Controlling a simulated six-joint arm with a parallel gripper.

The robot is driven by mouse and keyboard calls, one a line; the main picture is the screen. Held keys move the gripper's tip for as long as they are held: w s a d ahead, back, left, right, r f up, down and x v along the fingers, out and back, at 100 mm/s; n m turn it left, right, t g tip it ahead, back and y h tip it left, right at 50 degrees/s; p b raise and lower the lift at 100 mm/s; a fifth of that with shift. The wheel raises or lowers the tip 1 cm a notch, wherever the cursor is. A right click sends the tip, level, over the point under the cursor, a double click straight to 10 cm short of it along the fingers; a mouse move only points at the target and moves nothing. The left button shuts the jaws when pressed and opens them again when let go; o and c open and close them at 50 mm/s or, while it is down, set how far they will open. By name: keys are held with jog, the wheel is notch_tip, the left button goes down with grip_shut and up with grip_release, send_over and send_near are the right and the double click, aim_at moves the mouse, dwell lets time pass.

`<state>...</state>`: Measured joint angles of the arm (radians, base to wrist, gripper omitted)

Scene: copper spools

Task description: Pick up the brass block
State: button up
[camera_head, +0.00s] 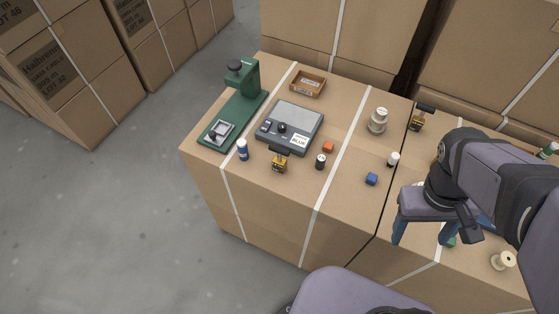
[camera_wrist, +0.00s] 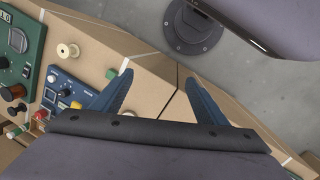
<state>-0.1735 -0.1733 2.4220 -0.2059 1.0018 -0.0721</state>
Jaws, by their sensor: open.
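Two brass-coloured blocks with dark tops stand on the cartons in the head view. One brass block (camera_head: 279,166) is at the front edge of the grey device, and the other brass block (camera_head: 416,124) is at the back, right of the pale stacked spool. I cannot tell which one the task means. My gripper (camera_head: 442,232) is at the right, over the cartons, with its blue fingers apart and nothing between them. It also shows in the wrist view (camera_wrist: 160,85), pointing at bare cardboard and the carton edge. Neither brass block is clearly visible there.
A grey device (camera_head: 301,114), green press (camera_head: 244,104), open box (camera_head: 308,84), orange block (camera_head: 328,147), blue block (camera_head: 371,179) and pale stacked spool (camera_head: 377,121) stand left of my arm. A cream spool (camera_wrist: 68,51) and blue panel (camera_wrist: 55,90) are left of my fingers.

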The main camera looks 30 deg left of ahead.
jog(key=w+a+f+n+t+h+b, duration=0.2)
jog(key=w+a+n+t+h+b, duration=0.2)
jog(key=w+n+h, duration=0.55)
notch_tip(320, 180, up, 3)
jog(key=n+t+y+b, duration=0.6)
jog(key=n+t+y, duration=0.75)
jog(key=n, duration=0.95)
send_over(276, 163)
jog(key=s, duration=0.3)
jog(key=t+h, duration=0.1)
jog(key=shift+m+h, duration=0.25)
jog(key=shift+h, duration=0.05)
jog(key=f, duration=1)
jog(key=shift+w+f, duration=0.25)
jog(key=shift+w, duration=0.15)
jog(key=shift+w+d+p, duration=0.1)
jog(key=shift+w+p, duration=0.35)
jog(key=shift+w, duration=0.65)
jog(key=shift+w+d+r+p, duration=0.1)
jog(key=shift+w+p, duration=0.15)
jog(key=shift+w, duration=0.45)
jog(key=shift+w+r+p, duration=0.15)
jog(key=shift+w+p, duration=0.1)
jog(key=shift+w, duration=0.5)
jog(key=shift+w+d+r+p, duration=0.1)
jog(key=shift+w+p, duration=0.15)
jog(key=shift+w, duration=0.45)
jog(key=shift+w+a, duration=0.1)
jog(key=shift+w, duration=0.35)
jog(key=c, duration=1.5)
